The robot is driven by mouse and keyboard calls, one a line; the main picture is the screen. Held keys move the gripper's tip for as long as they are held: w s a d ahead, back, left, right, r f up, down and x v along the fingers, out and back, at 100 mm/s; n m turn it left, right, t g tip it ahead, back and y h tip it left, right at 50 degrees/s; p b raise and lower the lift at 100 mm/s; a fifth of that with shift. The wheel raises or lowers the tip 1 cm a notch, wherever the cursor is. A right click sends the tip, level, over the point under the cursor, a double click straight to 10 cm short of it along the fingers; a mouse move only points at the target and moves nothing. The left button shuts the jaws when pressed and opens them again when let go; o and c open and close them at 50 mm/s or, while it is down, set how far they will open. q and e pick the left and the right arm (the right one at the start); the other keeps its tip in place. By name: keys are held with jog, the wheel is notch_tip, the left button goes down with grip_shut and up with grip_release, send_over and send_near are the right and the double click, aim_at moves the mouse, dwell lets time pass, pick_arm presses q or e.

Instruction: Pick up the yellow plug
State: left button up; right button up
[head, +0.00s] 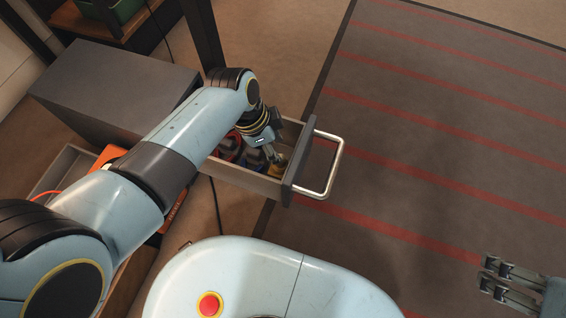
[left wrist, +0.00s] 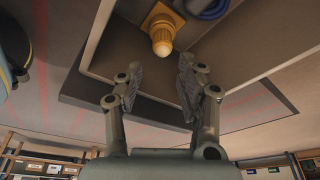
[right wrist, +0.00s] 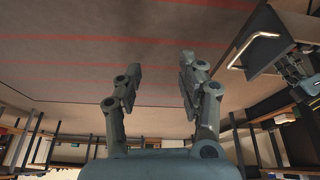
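The yellow plug (left wrist: 162,30) is inside the open drawer, near a corner of its walls in the left wrist view. It is ribbed with a pale rounded tip facing the camera. My left gripper (left wrist: 156,82) is open and empty, its fingers apart from the plug, which lies beyond the fingertips. In the head view my left gripper (head: 275,157) reaches down into the drawer (head: 245,180) close to its front panel and hides part of the contents. My right gripper (head: 487,277) is at the lower right, and its fingers stand apart and empty in the right wrist view (right wrist: 160,70).
A blue cable (left wrist: 212,8) lies beside the plug in the drawer. The drawer has a metal handle (head: 336,165) and slides from a grey cabinet (head: 115,85). An orange object (head: 108,157) lies left of the drawer.

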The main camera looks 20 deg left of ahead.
pick_arm(q)
jog(key=shift+w+d+f, duration=0.1)
jog(key=shift+f, duration=0.5)
jog(key=shift+b+x, duration=1.05)
jog(key=shift+b, duration=0.2)
jog(key=shift+f+b, duration=0.55)
jog(key=shift+f, duration=0.05)
jog(key=shift+w+f+b, duration=0.1)
jog(key=shift+f+b, duration=0.35)
jog(key=shift+f, duration=0.1)
jog(key=shift+w+d+f+b, duration=0.15)
jog(key=shift+f+b, duration=0.15)
jog(key=shift+f, duration=0.05)
pick_arm(e)
notch_tip(320, 180, down, 7)
jog(key=t, duration=0.6)
jog(key=shift+w+a+r+t, duration=0.15)
jog(key=shift+a+t, duration=0.05)
jog(key=shift+t, duration=0.1)
pick_arm(q)
grip_shut()
